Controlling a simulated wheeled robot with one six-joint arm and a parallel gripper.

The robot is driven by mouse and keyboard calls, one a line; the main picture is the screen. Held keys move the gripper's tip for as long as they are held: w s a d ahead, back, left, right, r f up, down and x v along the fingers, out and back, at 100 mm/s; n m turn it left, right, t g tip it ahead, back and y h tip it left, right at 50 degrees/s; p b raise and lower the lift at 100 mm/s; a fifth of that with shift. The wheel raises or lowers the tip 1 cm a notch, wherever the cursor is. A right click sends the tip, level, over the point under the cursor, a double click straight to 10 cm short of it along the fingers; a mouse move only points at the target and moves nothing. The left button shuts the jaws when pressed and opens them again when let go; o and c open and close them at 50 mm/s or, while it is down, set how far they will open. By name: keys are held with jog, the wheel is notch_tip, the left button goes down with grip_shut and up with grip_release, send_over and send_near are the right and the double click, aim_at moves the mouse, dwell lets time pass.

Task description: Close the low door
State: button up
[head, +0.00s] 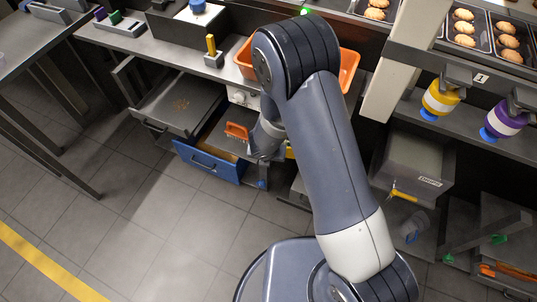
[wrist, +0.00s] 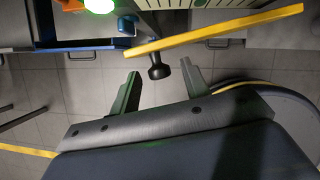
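The low door (wrist: 230,29) shows in the wrist view as a long yellow-edged panel, standing at an angle to the cabinet front, so it is ajar. A black knob (wrist: 158,71) sticks out from its face. My gripper (wrist: 160,78) is open, with its two fingers on either side of the knob and visible gaps between them and it. In the head view my gripper (head: 264,158) is low in front of the counter, beside the open blue drawer. My arm hides most of the door there; only a bit of yellow shows (head: 290,151).
A grey unit with a yellow handle (head: 404,195) is at right. The tiled floor (head: 150,225) at left is clear.

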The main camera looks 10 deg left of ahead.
jog(key=p+v, duration=0.4)
jog(key=v, duration=0.6)
jog(key=shift+r+p, duration=0.4)
jog(key=shift+s, duration=0.1)
jog(key=shift+c, duration=0.4)
